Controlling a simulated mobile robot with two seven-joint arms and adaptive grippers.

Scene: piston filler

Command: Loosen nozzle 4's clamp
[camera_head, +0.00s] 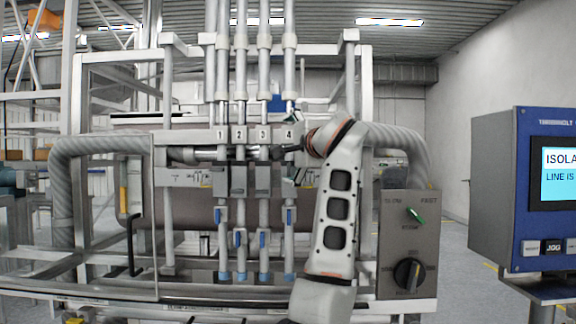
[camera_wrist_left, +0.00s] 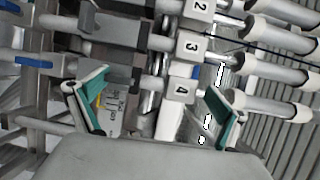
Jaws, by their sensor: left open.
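Nozzle 4 (camera_head: 289,240) is the rightmost of the upright tubes, below a white block marked 4 (camera_head: 289,134). A grey block (camera_head: 289,180) sits on it lower down; I cannot tell which part is its clamp. My left gripper (camera_head: 291,149) is at the right of nozzle 4, just under the number, partly hidden behind its own wrist. In the left wrist view its two teal-padded fingers (camera_wrist_left: 157,82) are spread and empty. The block marked 4 (camera_wrist_left: 182,90) shows between and beyond them. Contact cannot be told. My right gripper is not in view.
Nozzles 1 (camera_head: 221,240), 2 (camera_head: 240,205) and 3 (camera_head: 264,240) stand close on the left. A grey box with a green switch and black knob (camera_head: 408,240) is right of my arm. A blue-framed screen panel (camera_head: 520,190) stands far right. A ribbed hose (camera_head: 400,140) curves behind.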

